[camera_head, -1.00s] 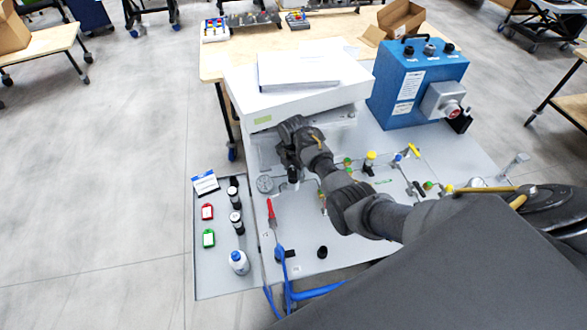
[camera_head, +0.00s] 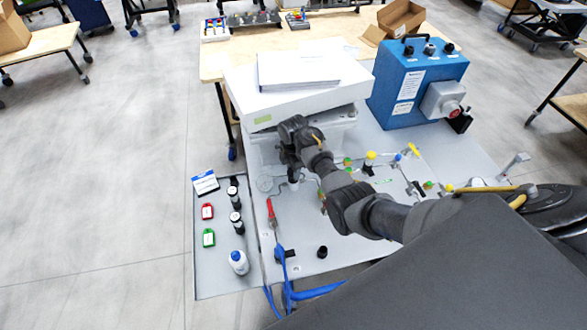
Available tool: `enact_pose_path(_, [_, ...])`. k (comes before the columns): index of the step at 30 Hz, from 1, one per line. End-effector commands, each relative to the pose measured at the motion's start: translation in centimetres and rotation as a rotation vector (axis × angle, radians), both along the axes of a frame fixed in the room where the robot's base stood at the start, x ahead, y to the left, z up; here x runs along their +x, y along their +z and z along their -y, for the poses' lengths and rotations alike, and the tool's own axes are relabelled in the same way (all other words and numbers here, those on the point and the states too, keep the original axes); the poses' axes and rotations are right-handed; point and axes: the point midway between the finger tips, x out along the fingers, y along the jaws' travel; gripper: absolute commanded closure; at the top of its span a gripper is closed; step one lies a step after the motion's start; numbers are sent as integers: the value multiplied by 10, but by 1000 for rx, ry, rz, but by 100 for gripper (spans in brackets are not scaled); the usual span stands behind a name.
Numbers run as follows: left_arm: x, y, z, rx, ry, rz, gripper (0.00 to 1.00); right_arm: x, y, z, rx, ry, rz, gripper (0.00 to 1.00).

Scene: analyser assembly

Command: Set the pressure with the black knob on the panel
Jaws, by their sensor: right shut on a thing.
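My right gripper (camera_head: 291,163) reaches down over the grey panel (camera_head: 310,228), just in front of the white box. It is shut on the black knob, which is mostly hidden by the fingers and wrist. A short pale grey stem (camera_head: 293,184) shows right under the fingers. A round pressure gauge (camera_head: 265,184) lies on the panel just left of the gripper; its face is too pale and small to read. My left gripper is not in view.
A white box (camera_head: 300,98) stands behind the gripper, and a blue case (camera_head: 415,85) to its right. Coloured valves, including a yellow one (camera_head: 370,158), stand right of the gripper. A red-handled tool (camera_head: 271,212), a black cap (camera_head: 322,252) and a white bottle (camera_head: 238,261) are nearer the front.

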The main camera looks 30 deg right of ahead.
Motion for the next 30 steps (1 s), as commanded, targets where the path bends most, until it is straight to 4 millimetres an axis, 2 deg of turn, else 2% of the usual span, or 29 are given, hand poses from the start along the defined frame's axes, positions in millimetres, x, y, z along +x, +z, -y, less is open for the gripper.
enact_pose_path(30, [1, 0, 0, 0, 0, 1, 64, 1, 1, 0, 1, -966, 2, 85])
